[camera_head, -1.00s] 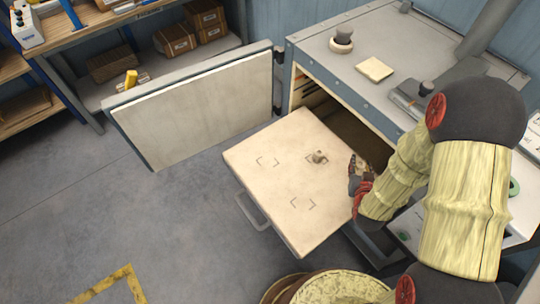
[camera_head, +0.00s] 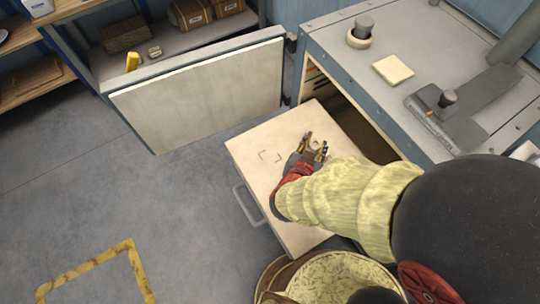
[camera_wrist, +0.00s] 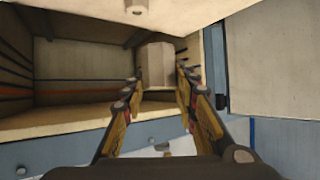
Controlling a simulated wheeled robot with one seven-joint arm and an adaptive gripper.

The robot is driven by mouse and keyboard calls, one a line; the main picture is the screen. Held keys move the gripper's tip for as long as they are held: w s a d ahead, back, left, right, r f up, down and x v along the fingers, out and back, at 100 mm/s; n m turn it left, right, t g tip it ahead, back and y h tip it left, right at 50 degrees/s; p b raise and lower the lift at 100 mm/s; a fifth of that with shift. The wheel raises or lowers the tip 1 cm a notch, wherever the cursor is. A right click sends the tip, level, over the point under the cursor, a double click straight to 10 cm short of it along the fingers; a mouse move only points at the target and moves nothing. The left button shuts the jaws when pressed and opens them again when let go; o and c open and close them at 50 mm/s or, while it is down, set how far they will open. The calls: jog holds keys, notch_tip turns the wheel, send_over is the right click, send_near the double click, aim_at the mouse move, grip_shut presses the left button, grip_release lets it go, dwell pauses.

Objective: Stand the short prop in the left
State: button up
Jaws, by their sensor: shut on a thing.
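My gripper (camera_head: 314,146) is over the pale pulled-out shelf (camera_head: 256,139), close above it, pointing toward the dryer. Its fingers are shut on a small beige prop (camera_head: 315,143), mostly hidden between them. In the wrist view, the prop (camera_wrist: 155,64) is a faceted, pale block between the fingertips (camera_wrist: 155,88). I cannot tell whether it touches the shelf. A dark corner-bracket mark (camera_head: 270,155) shows on the shelf left of my gripper.
The open dryer door (camera_head: 200,95) stands behind and left of the shelf. In the wrist view, a small round peg (camera_wrist: 136,6) shows at the top.

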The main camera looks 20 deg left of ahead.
jog(key=s+a, duration=0.4)
jog(key=s, duration=0.5)
jog(key=w+a+f+b, duration=0.3)
jog(key=w+a+f, duration=0.1)
jog(key=a, duration=0.1)
jog(key=w+a+f+b, duration=0.3)
jog(key=w+a+f, duration=0.2)
jog(key=shift+f, duration=0.25)
jog(key=shift+a+f, duration=0.1)
jog(key=shift+f, duration=0.1)
jog(key=shift+w+a+f+b, duration=0.15)
jog(key=shift+f+b, duration=0.85)
jog(key=shift+f, duration=0.55)
jog(key=shift+f, duration=0.2)
jog(key=o, duration=1.1)
jog(key=shift+o, duration=0.4)
jog(key=shift+r, duration=0.15)
